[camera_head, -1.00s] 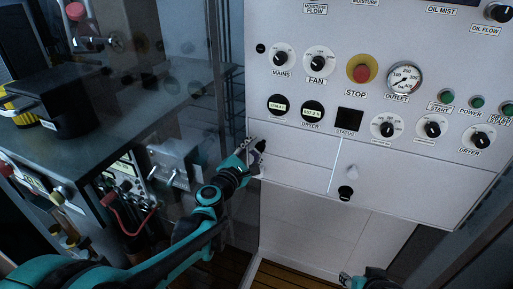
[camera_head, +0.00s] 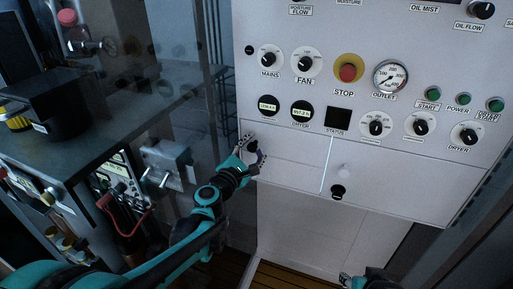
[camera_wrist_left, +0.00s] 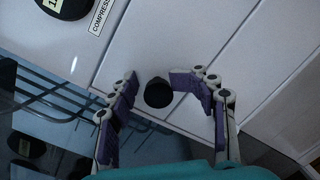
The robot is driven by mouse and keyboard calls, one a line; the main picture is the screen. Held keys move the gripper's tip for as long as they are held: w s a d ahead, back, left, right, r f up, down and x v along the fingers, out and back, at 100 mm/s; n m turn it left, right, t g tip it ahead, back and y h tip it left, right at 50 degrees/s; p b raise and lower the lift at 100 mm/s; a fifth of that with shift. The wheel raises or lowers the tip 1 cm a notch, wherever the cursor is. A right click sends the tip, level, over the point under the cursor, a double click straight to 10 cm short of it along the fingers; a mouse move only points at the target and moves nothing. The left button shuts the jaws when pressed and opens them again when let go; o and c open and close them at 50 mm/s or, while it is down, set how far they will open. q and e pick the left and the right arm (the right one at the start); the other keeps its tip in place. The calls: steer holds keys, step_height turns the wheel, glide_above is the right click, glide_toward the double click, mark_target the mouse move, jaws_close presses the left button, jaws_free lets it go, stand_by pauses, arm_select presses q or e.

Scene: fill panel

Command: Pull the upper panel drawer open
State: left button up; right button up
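The upper panel drawer (camera_head: 290,148) is a white front below the gauges, flush with the panel as far as I can see. Its round black knob (camera_wrist_left: 158,93) shows in the left wrist view, between the fingers of my left gripper (camera_wrist_left: 160,95). The fingers are spread, with a clear gap on the left; the right finger's tip is close to the knob, and contact is unclear. In the head view my left gripper (camera_head: 249,156) is at the drawer's left end and partly covers the knob. My right gripper (camera_head: 348,279) barely shows at the bottom edge; its fingers are unclear.
Another drawer front (camera_head: 285,172) lies directly below. A bench with a metal bracket (camera_head: 168,163) and a red-handled device (camera_head: 118,212) stands left of my left arm.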

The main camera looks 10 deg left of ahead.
arm_select(q)
steer(key=shift+a, duration=0.3)
steer(key=v, duration=1.2)
steer(key=shift+d, duration=0.35)
arm_select(e)
steer(key=shift+w+a, duration=0.15)
steer(key=shift+a, duration=0.3)
arm_select(q)
steer(key=shift+r, duration=0.1)
